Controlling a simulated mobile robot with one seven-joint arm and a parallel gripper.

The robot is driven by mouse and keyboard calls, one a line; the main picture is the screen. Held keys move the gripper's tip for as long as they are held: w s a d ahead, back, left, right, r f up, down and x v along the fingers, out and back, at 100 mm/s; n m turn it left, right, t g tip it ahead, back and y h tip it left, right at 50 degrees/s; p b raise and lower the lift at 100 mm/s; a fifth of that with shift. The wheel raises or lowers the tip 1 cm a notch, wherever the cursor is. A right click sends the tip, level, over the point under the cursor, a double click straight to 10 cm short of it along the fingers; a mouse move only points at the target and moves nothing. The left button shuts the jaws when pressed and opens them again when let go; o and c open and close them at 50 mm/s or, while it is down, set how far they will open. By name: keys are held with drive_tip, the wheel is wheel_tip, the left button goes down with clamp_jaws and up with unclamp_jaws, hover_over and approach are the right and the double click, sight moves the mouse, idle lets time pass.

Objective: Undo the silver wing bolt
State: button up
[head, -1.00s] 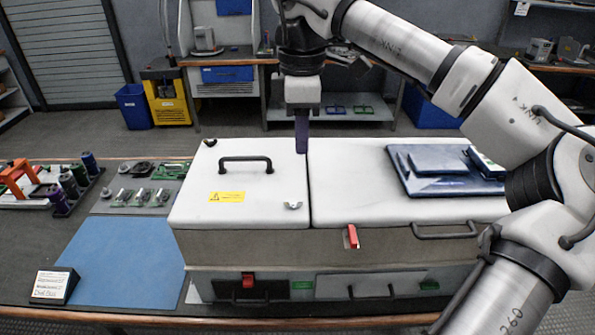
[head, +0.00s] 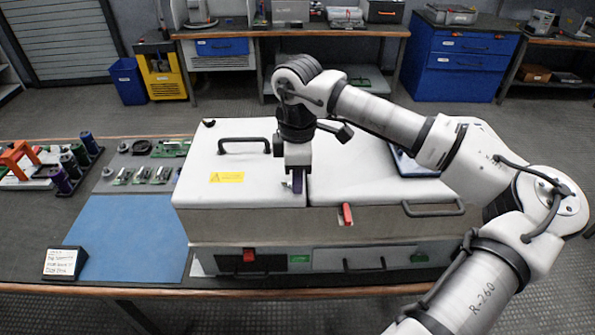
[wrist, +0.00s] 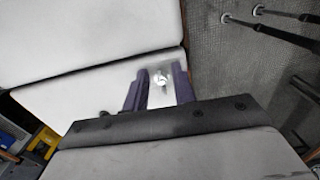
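The silver wing bolt (wrist: 161,79) shows in the wrist view on the white lid of the left cabinet. It lies between the two purple fingers of my gripper (wrist: 158,76), with a small gap on each side. The gripper is open and holds nothing. In the head view my gripper (head: 297,184) points down at the front right corner of the left lid (head: 225,180), near the seam. There the bolt is mostly hidden by the fingers; only a bit of silver shows beside them.
A black handle (head: 244,141) and a yellow warning label (head: 226,177) are on the left lid. A red latch (head: 347,213) is on the cabinet front, right of my gripper. A blue mat (head: 130,235) lies clear at left, with circuit boards (head: 150,174) behind it.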

clamp_jaws()
